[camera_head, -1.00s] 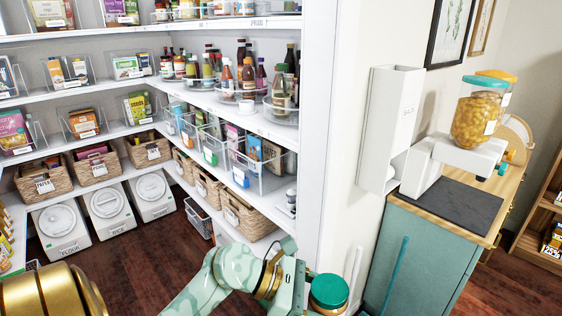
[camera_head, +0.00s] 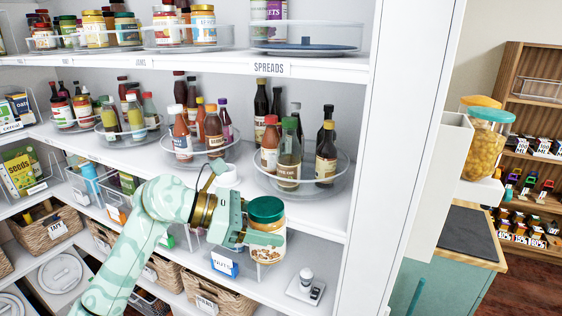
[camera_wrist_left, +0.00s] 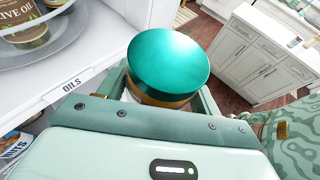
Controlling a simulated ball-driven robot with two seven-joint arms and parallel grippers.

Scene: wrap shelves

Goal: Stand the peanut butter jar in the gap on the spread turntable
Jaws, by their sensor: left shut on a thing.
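The peanut butter jar (camera_head: 270,250) has a teal-green lid and a pale label, and is held roughly upright. In the left wrist view, the jar's lid (camera_wrist_left: 168,58) fills the space between the fingers. The jar is in front of the shelves, below the level of the oils. A clear turntable (camera_head: 345,52) stands on the upper shelf by the SPREADS label (camera_head: 268,68). It carries purple-labelled containers and a flat dark-blue piece; its upper part is cut off. My right gripper is not in view.
Bottles stand on a clear turntable (camera_head: 308,192) on the middle shelf, below the SPREADS shelf. A turntable with jars (camera_head: 198,25) stands left of it on the upper shelf. The white upright (camera_head: 400,130) bounds the shelves on the right. A dispenser (camera_head: 485,145) stands beyond.

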